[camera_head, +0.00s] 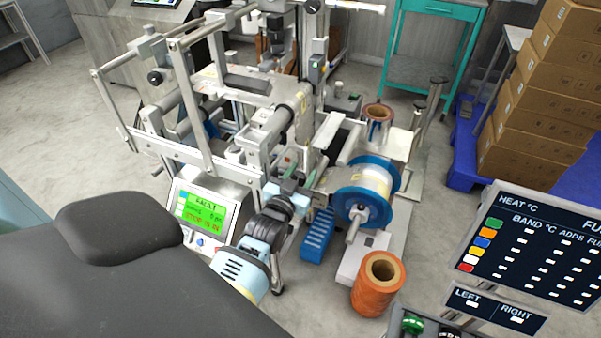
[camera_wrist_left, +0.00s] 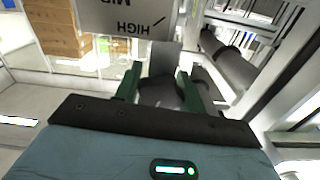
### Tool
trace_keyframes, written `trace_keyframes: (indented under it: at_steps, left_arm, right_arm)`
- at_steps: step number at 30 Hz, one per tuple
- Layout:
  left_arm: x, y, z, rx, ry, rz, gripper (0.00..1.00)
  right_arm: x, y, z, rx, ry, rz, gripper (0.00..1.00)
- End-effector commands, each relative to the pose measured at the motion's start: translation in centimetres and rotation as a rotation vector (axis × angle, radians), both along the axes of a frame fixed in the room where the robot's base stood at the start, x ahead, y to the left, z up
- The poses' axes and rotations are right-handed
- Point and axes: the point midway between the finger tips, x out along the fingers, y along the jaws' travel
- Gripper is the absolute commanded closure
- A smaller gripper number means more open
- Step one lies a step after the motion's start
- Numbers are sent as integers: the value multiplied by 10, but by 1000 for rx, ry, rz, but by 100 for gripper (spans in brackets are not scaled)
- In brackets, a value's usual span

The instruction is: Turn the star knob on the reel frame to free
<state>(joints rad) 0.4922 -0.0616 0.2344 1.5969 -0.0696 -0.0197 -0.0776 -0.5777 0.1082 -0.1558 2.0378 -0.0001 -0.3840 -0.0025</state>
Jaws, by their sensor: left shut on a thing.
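My left gripper (camera_head: 299,182) reaches into the middle of the reel frame (camera_head: 198,110) in the head view. In the left wrist view its two green fingers (camera_wrist_left: 158,86) are shut on a dark grey knob (camera_wrist_left: 160,95). The knob's shape and pointer are mostly hidden, so I cannot tell its setting. A grey plate (camera_wrist_left: 118,18) just beyond the fingers reads HIGH and part of MID, upside down. In the head view the knob is hidden by the gripper and frame. My right gripper is not in view.
A blue-flanged reel (camera_head: 366,192) sits right of the gripper. An orange roll (camera_head: 379,283) stands on the floor in front. A screen (camera_head: 203,211) reading FAULT is left of my wrist. Boxes (camera_head: 545,100) are stacked at right; open floor lies at far left.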

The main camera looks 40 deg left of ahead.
Motion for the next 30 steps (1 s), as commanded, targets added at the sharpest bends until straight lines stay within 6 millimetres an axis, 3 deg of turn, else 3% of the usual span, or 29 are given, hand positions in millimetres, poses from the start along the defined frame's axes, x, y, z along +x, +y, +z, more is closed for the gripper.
trace_keyframes:
  at_steps: [6, 15, 16, 20, 30]
  left_arm:
    - [0, 0, 2, -196, -47, 0, 83]
    - [0, 0, 0, -212, -50, 0, 83]
    - [0, 0, 0, -212, -50, 0, 58]
    - [0, 0, 0, -211, -50, 0, 41]
    - [-2, -1, 0, -211, -50, 0, 38]
  right_arm:
    - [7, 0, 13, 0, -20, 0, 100]
    - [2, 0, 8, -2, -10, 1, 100]
    - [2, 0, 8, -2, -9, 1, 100]
    - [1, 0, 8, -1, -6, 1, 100]
    - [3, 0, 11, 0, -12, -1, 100]
